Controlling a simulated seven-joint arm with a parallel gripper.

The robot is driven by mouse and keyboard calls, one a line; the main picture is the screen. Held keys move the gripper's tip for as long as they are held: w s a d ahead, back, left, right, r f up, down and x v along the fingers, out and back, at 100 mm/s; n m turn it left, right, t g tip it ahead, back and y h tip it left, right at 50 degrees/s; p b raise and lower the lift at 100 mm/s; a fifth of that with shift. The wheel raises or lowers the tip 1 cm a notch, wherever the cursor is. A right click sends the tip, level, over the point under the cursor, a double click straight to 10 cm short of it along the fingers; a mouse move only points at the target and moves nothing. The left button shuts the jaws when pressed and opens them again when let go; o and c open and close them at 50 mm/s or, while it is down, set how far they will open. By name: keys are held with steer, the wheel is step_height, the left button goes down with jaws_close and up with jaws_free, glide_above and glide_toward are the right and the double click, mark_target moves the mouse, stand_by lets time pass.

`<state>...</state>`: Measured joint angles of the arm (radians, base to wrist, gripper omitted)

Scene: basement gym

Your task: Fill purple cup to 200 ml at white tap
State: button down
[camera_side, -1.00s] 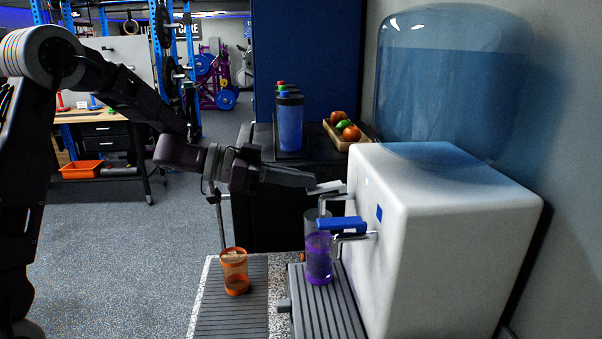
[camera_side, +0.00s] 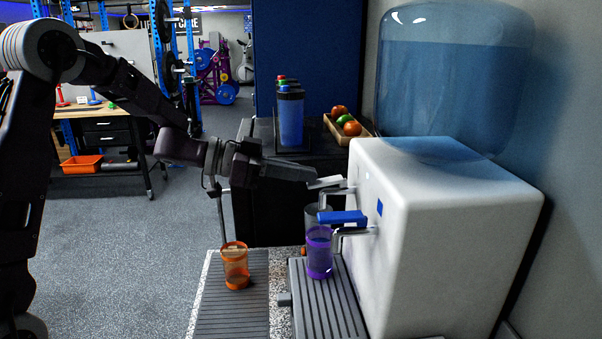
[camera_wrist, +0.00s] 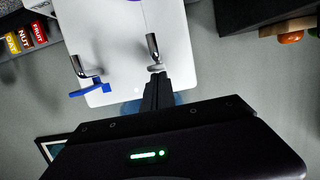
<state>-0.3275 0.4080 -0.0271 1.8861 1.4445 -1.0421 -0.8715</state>
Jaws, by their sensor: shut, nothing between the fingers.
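The purple cup (camera_side: 319,262) stands upright on the dispenser's drip tray (camera_side: 327,306), below the taps in the side view. A grey see-through shape shows just above it, partly behind the blue lever. I cannot read the cup's water level. My gripper (camera_side: 312,181) is shut and empty, its tips at the white tap lever (camera_side: 326,182). In the wrist view my fingertips (camera_wrist: 156,80) meet or nearly meet the white lever (camera_wrist: 157,68); contact is unclear. The blue tap lever (camera_side: 343,217) is nearer the side camera, and it also shows in the wrist view (camera_wrist: 90,91).
The white dispenser (camera_side: 450,240) carries a large blue water bottle (camera_side: 455,75). An orange cup (camera_side: 235,268) stands left of the drip tray on a grey ribbed mat (camera_side: 230,315). Behind are a blue bottle (camera_side: 290,118) and a fruit tray (camera_side: 363,134).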

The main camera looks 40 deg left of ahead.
stand_by(0.6)
steer(key=r+v, duration=0.2)
steer(key=v, duration=0.9)
